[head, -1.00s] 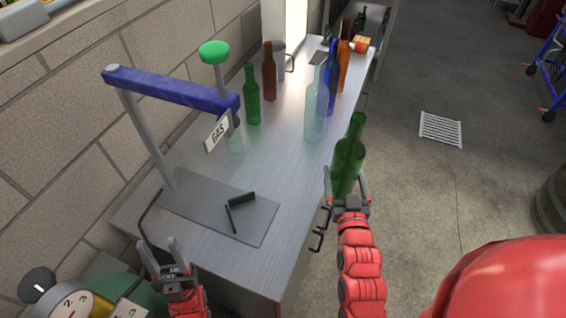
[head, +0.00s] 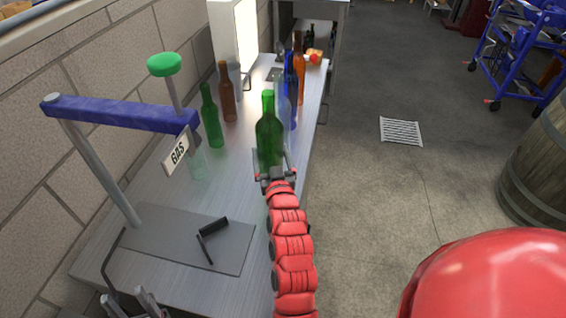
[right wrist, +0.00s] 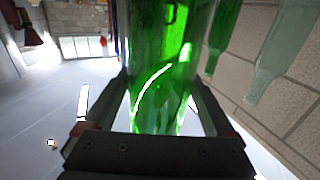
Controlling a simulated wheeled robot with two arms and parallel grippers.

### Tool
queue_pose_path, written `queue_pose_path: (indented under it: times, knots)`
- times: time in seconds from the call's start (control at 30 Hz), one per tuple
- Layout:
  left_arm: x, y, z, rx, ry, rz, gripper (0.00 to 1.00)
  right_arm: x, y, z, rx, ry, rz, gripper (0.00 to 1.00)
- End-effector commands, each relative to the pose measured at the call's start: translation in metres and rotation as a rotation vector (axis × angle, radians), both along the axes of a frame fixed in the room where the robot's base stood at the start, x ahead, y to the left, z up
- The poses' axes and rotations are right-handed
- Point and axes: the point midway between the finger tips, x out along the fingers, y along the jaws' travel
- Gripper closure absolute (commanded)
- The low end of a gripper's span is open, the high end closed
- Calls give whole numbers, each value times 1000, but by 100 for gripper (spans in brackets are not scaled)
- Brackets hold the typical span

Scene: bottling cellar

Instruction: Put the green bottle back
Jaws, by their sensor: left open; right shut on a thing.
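My right gripper (head: 274,172) is shut on a green bottle (head: 268,132) and holds it upright over the right part of the steel bench (head: 160,185). The held bottle (right wrist: 160,75) fills the middle of the right wrist view between the fingers. I cannot tell whether its base touches the bench. Another green bottle (head: 210,118) stands on the bench to the left, next to a brown bottle (head: 227,92). My left gripper (head: 130,303) is open and empty at the bottom left edge, partly cut off.
A blue-armed stand (head: 125,112) with a green knob and a GAS sign stands at left, with a pale bottle (head: 197,163) below the sign. Blue (head: 290,88) and orange (head: 299,75) bottles stand behind the held bottle. A barrel (head: 535,165) stands on the floor at right.

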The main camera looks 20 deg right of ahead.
Motion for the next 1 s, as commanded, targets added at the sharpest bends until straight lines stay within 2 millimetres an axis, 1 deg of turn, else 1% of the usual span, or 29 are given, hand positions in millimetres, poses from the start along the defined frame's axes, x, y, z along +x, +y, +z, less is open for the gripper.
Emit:
queue_pose_path:
  times: [0.07, 0.3, 0.43, 0.6, 0.9, 0.93, 0.97, 1.0]
  knots:
    - [0, 0, 2, 0, 0, 0, 50, 7, 2, 2, -1, -5, -1, 100]
    - [0, 0, 4, 0, 0, 0, 50, 16, 5, 1, -1, -4, -1, 100]
    - [0, 0, 11, 0, 0, 0, 50, 15, 5, -18, -3, 2, -1, 100]
    - [0, 0, 14, 0, 0, 0, 50, 15, 5, -34, -2, -4, -1, 100]
    - [0, 0, 11, 0, 0, 0, 50, 15, 5, -37, -1, -5, -1, 100]
    - [0, 0, 11, 0, 0, 0, 50, 15, 5, -38, -2, -3, -1, 8]
    - [0, 0, 11, 0, 0, 0, 50, 15, 5, -38, -2, -3, 0, 3]
    - [0, 0, 12, 0, 0, 0, 50, 15, 5, -38, -1, -2, 0, 0]
